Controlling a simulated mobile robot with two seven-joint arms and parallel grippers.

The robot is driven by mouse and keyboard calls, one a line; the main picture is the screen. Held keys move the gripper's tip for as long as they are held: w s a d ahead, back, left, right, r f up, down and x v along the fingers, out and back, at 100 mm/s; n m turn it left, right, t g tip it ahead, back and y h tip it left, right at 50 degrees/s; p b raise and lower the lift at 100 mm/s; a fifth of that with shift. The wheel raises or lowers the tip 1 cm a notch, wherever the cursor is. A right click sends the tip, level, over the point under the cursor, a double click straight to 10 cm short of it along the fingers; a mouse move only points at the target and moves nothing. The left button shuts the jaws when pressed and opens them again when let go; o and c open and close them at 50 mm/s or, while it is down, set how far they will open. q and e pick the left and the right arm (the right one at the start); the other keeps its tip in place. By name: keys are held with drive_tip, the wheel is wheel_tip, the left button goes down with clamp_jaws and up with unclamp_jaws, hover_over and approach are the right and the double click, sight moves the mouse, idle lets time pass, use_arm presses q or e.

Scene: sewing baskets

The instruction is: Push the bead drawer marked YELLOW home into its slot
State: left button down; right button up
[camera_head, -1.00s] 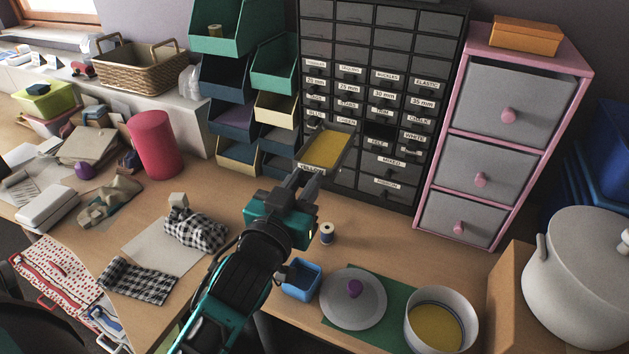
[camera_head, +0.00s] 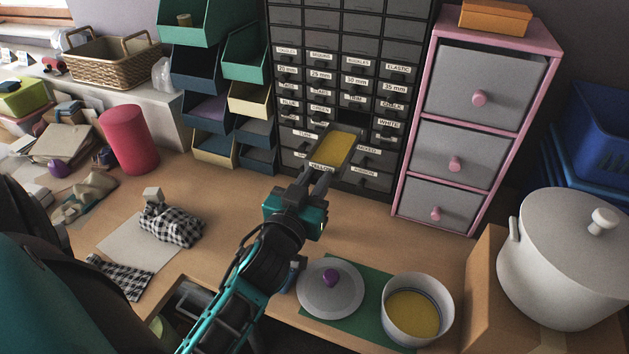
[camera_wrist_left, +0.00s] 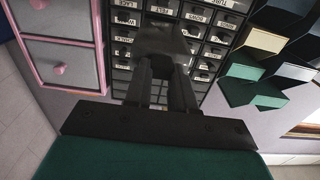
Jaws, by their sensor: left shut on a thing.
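The bead drawer marked YELLOW (camera_head: 341,146) is a grey open-topped tray filled with yellow beads, with a white label on its front. My left gripper (camera_head: 320,178) is shut on the drawer's front and holds it before the dark drawer cabinet (camera_head: 269,72). The drawer's back end is up close to the cabinet face, just below a dark open slot (camera_head: 354,117); I cannot tell if it enters. In the left wrist view, the gripper fingers (camera_wrist_left: 163,90) reach the drawer's dark underside or front (camera_wrist_left: 162,42). My right gripper is not seen.
A pink-framed drawer unit (camera_head: 418,130) stands right of the cabinet, and stacked open bins (camera_head: 247,97) stand left. In front on the table are a lid (camera_head: 329,292), a pot of yellow beads (camera_head: 416,283) and checked cloth (camera_head: 171,225).

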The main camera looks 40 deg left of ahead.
use_arm(q)
approach(346, 132)
drive_tip(key=shift+v, duration=1.15)
drive_tip(key=shift+a+r, duration=0.1)
drive_tip(key=shift+r, duration=0.05)
drive_tip(key=shift+r, duration=0.15)
drive_tip(key=shift+f, duration=0.25)
idle(0.4)
idle(0.5)
drive_tip(key=shift+x, duration=2.9)
drive_tip(key=shift+b+x, duration=1.2)
drive_tip(key=shift+x, duration=2.15)
